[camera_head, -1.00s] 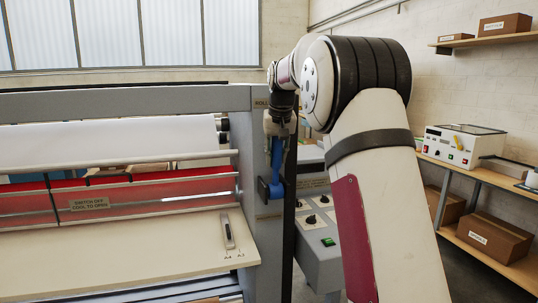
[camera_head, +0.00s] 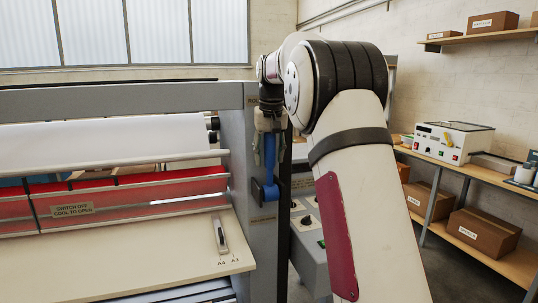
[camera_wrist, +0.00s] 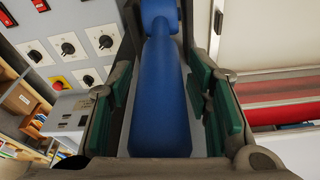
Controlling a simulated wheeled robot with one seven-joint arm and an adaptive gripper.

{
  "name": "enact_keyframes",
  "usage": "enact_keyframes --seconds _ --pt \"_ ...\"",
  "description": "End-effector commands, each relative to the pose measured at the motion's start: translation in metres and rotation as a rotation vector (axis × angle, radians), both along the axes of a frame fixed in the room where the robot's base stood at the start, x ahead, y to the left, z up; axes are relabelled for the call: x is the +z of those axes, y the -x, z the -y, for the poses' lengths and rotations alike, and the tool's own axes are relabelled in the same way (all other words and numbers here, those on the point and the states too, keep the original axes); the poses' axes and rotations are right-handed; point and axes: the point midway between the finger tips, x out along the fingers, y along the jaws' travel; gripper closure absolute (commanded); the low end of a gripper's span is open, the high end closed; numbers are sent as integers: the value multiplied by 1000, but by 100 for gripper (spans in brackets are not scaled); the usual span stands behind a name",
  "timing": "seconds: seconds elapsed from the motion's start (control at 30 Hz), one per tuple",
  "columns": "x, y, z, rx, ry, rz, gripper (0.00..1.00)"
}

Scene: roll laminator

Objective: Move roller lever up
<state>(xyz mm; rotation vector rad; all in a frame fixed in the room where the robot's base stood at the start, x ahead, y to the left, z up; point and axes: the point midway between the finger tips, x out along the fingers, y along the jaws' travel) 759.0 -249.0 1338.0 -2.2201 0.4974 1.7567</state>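My gripper (camera_head: 269,140) reaches down over the lever's upper part from above. In the wrist view the lever (camera_wrist: 163,95) runs lengthwise between the two fingers. My gripper (camera_wrist: 162,105) has green pads, one on each side of the lever. Narrow gaps show between the lever and the pads, so the fingers look open around it. The lever's top end is partly hidden by the gripper in the head view.
A control box (camera_head: 308,235) with knobs stands right of the lever; its dials and red-yellow button (camera_wrist: 58,84) show in the wrist view. The feed table (camera_head: 130,260) lies left. A shelf with boxes (camera_head: 480,232) is at the far right.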

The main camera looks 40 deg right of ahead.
Motion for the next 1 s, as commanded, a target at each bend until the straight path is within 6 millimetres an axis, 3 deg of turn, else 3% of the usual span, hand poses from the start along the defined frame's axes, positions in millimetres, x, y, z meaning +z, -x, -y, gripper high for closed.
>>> enact_keyframes --seconds 0.37,0.8,1.0 --pt "11 2 -2 0 0 1 54" --pt "93 19 -10 0 1 4 54" --pt "112 23 -11 0 0 1 54"
